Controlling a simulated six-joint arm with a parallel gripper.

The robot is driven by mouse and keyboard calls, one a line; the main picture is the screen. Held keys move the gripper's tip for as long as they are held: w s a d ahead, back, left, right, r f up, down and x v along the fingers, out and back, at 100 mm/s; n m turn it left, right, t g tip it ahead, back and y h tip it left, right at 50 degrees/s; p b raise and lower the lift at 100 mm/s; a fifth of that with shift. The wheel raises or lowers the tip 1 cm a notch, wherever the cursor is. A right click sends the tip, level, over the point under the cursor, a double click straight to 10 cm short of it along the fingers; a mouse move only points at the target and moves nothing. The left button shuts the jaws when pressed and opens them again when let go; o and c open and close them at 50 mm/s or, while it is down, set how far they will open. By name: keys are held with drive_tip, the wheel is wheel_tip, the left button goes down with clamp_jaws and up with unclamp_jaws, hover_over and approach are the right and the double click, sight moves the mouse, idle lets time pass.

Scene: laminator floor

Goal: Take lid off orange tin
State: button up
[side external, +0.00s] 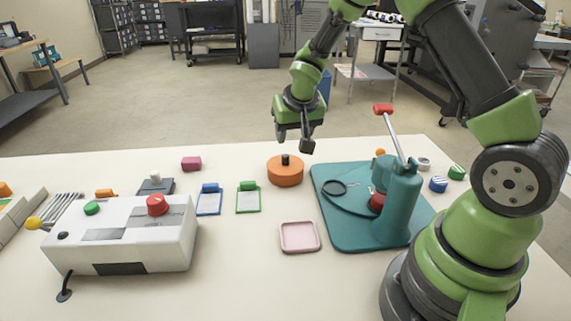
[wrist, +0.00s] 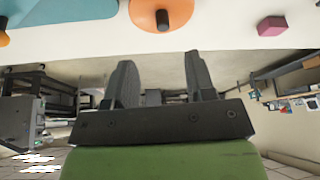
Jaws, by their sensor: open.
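The orange tin (side external: 285,176) is round and low and stands on the white table near its far edge. Its orange lid (side external: 284,163) has a dark upright knob (side external: 285,159) in the middle and appears to sit on the tin. The lid also shows at the top of the wrist view (wrist: 150,17), with its knob (wrist: 162,19). My gripper (side external: 294,146) is in the air above the tin, apart from it. In the wrist view its two dark fingers (wrist: 158,72) are spread with nothing between them.
A teal press (side external: 398,205) with a red-tipped lever (side external: 383,109) stands close right of the tin. A pink tray (side external: 299,237) lies in front. Green (side external: 248,198) and blue (side external: 209,201) clipboards and a magenta block (side external: 191,163) lie left. A white control box (side external: 140,235) is further left.

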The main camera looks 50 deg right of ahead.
sight(286, 156)
drive_tip(key=x, duration=0.4)
drive_tip(key=shift+w+x, duration=0.15)
drive_tip(key=shift+x, duration=1.2)
drive_tip(key=shift+w+x, duration=0.1)
drive_tip(key=shift+x, duration=1.25)
drive_tip(key=shift+r, duration=0.1)
drive_tip(key=shift+c, duration=0.2)
clamp_jaws()
